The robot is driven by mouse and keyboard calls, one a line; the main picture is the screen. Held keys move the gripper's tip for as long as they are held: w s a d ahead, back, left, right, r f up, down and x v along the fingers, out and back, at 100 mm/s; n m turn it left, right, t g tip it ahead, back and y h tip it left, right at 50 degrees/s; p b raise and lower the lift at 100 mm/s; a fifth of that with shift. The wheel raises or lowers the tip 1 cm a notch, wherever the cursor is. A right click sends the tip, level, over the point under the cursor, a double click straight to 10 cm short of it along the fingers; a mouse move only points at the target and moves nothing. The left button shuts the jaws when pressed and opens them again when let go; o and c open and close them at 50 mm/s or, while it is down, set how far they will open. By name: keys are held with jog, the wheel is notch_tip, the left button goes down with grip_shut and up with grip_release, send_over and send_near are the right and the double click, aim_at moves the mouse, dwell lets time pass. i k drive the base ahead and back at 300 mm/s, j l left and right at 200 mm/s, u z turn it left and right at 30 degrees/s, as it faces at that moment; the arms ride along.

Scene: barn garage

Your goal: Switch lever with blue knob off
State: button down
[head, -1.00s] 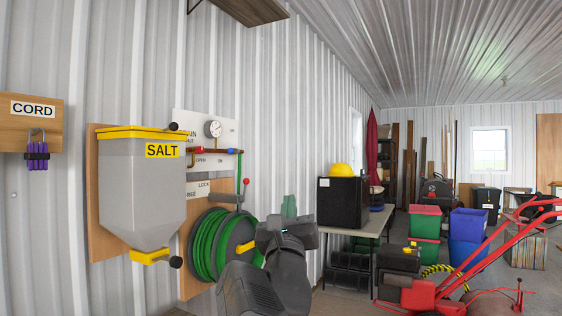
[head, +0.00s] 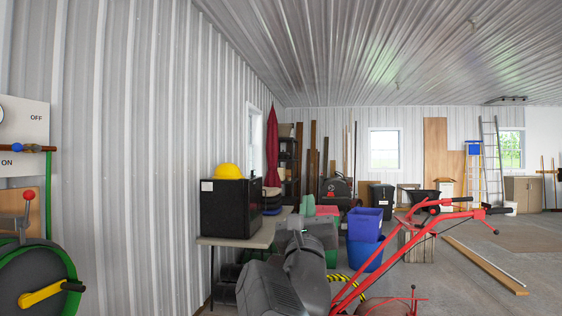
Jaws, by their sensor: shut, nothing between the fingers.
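The panel is cut off by the picture's edge. My gripper (head: 307,206) is shut and empty near the middle, well right of the panel and apart from it.
Below the panel are a red-knobbed lever (head: 28,195) and a green reel (head: 40,285). A table (head: 235,241) carries a black box (head: 228,207) with a yellow hard hat (head: 228,171).

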aim_at(16, 146)
jog(key=i+u, duration=0.25)
jog(key=i, duration=0.3)
jog(key=i+l+u, duration=0.25)
jog(key=i, duration=0.25)
jog(key=i+l+u, duration=0.25)
jog(key=i, duration=0.3)
jog(key=i+j+u, duration=0.1)
jog(key=u, duration=0.4)
jog(key=i+u, duration=0.25)
jog(key=u, duration=0.2)
jog(key=i+l+u, duration=0.1)
jog(key=u, duration=0.4)
jog(key=i+l+u, duration=0.15)
jog(key=i+u, duration=0.15)
jog(key=u, duration=0.15)
jog(key=i+l+u, duration=0.1)
jog(key=u, duration=0.2)
jog(key=i+l+u, duration=0.25)
jog(key=i+j, duration=0.05)
